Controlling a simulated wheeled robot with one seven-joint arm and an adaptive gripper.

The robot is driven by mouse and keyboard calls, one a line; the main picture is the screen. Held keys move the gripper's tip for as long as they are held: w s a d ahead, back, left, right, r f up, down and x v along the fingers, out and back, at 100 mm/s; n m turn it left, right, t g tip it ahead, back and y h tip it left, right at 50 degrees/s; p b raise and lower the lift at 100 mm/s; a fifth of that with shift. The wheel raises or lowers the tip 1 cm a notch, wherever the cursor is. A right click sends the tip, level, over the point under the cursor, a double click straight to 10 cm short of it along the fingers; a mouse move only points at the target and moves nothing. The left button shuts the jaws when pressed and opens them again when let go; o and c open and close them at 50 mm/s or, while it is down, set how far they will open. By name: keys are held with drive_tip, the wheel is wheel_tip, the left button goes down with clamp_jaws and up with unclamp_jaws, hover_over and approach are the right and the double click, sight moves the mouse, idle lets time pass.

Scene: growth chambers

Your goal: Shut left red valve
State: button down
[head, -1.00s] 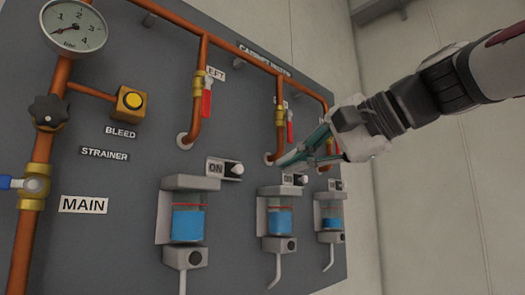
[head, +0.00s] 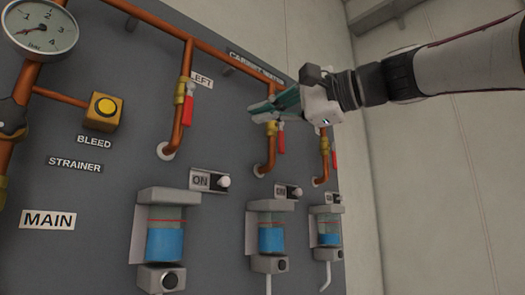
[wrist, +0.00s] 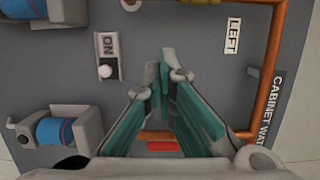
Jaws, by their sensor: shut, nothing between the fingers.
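The left red valve handle (head: 187,109) hangs straight down beside its vertical copper pipe, below a brass fitting (head: 180,88) and next to the LEFT label (head: 202,80). My gripper (head: 254,112) is shut and empty, to the right of that valve, at about its height and in front of the middle pipe. In the wrist view the closed green fingers (wrist: 158,75) point up the picture, with the LEFT label (wrist: 232,35) ahead to the right. The left red handle does not show there. A red piece (wrist: 165,146) shows between the fingers near the gripper's base.
The middle red handle (head: 281,141) is just below my gripper, and another (head: 334,158) is further right. ON switches (head: 208,181) and blue-filled sight cups (head: 166,240) stick out below. The copper header pipe (head: 215,56) crosses above.

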sight(189, 103)
drive_tip(key=w+a+p, duration=0.1)
drive_tip(key=a+p, duration=0.1)
drive_tip(key=a, duration=0.8)
drive_tip(key=shift+a+p, duration=0.2)
drive_tip(key=shift+p, duration=0.15)
